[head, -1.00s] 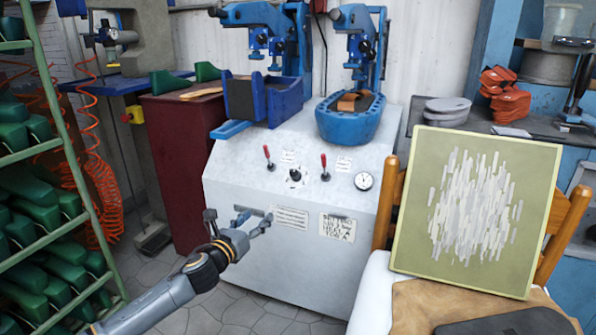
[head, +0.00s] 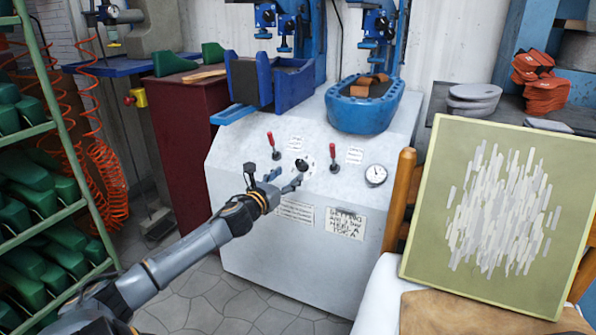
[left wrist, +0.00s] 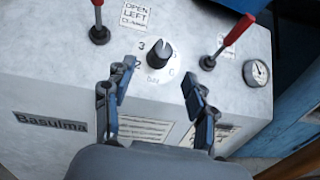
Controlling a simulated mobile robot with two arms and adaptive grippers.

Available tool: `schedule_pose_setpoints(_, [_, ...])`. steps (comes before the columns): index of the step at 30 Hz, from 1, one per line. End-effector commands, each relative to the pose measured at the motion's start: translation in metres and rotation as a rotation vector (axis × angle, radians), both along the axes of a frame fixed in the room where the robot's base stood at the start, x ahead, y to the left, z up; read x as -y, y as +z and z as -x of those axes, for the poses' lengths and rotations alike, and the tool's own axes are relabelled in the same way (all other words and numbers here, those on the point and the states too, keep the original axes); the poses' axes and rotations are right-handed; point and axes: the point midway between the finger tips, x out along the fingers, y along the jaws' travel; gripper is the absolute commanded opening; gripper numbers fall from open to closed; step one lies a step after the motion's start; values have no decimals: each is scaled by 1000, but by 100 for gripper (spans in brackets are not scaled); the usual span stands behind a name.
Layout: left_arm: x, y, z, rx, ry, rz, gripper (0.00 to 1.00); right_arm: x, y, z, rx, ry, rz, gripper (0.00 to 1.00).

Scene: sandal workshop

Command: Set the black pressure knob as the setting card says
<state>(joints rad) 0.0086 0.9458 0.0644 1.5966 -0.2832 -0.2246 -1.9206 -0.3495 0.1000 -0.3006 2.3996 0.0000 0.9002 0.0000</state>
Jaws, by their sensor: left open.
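The black pressure knob (head: 301,165) sits on the sloping top of the white press cabinet (head: 240,230), on a round white dial. In the left wrist view the knob (left wrist: 160,53) shows a raised grip and numbers around it, with 2 and 3 on the left. I cannot surely read its pointer. My left gripper (head: 285,180) is open just in front of the knob, apart from it. Its two fingers (left wrist: 158,78) spread to either side below the knob in the wrist view. The handwritten setting card (head: 345,223) is on the cabinet front; its value is too small to read.
Red-handled levers (head: 273,145) (head: 334,158) flank the knob. A pressure gauge (head: 376,174) is to the right. Blue presses stand behind. A chair with a green painted board (head: 490,215) is at right; a green rack (head: 75,150) of shoe lasts stands at left.

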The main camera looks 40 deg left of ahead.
Motion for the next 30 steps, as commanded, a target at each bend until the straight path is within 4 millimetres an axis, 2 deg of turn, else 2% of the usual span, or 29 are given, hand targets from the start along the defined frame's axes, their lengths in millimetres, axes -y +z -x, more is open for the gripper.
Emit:
schedule_pose_setpoints(6, [-7,1,-30,4,1,1,56,0,-9,0,1,0,0,40])
schedule_pose_setpoints(15, [-14,1,-58,2,0,1,56,0,-14,0,0,0,0,40])
schedule_pose_setpoints(28, [-15,1,-64,1,0,0,56,0,-15,0,0,0,0,40])
schedule_pose_setpoints(29, [-15,1,-64,1,0,0,52,0,-15,0,0,0,0,40])
schedule_pose_setpoints(30, [-15,1,-64,1,0,0,44,0,-15,0,-1,0,0,40])
